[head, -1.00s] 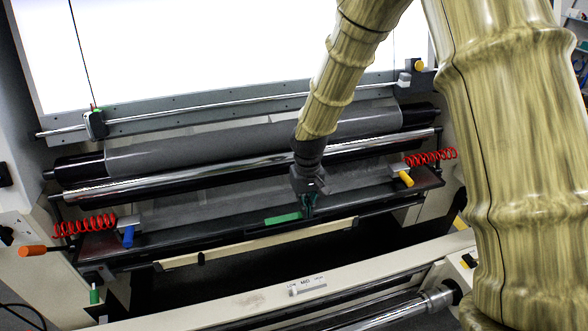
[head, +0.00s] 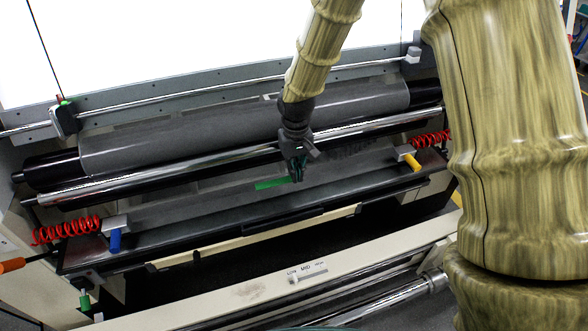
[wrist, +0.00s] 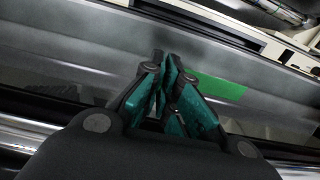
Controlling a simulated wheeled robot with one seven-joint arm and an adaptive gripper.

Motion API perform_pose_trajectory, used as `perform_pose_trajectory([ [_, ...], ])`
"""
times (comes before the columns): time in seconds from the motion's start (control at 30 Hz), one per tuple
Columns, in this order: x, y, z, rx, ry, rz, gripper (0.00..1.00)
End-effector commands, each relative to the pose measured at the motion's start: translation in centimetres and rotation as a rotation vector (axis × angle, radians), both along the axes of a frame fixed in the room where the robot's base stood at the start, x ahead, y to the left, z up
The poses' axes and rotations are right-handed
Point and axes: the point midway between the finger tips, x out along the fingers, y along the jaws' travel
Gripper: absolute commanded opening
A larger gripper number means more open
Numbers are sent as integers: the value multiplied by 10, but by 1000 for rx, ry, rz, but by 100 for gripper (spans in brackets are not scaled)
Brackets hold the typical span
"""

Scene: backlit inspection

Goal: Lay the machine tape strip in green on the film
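The green tape strip (head: 271,184) shows in the head view over the grey film (head: 185,207), sticking out to the left of my gripper (head: 297,178). In the wrist view the strip (wrist: 220,86) extends to the right from the fingertips of my gripper (wrist: 166,65). The teal-padded fingers are close together, shut on one end of the strip; the held end is hidden between them. The strip looks flat and nearly parallel to the film's front edge. I cannot tell whether it touches the film (wrist: 75,62) or hangs just above it.
A chrome roller (head: 160,174) and a large grey film roll (head: 240,130) lie behind. Blue (head: 115,240) and yellow (head: 412,162) handled clamps with red coiled hoses stand at the sides. A black bar (head: 270,222) runs along the front. The film left of the strip is clear.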

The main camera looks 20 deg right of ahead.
Motion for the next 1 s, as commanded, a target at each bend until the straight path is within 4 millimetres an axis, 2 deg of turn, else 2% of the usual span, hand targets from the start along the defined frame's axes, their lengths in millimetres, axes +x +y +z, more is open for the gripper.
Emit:
perform_pose_trajectory([
  [0.17,-1,1,0,-1,-1,2,0],
  [0.7,-1,2,-46,-1,-1,4,0],
  [1.0,0,2,-59,0,-3,4,0],
])
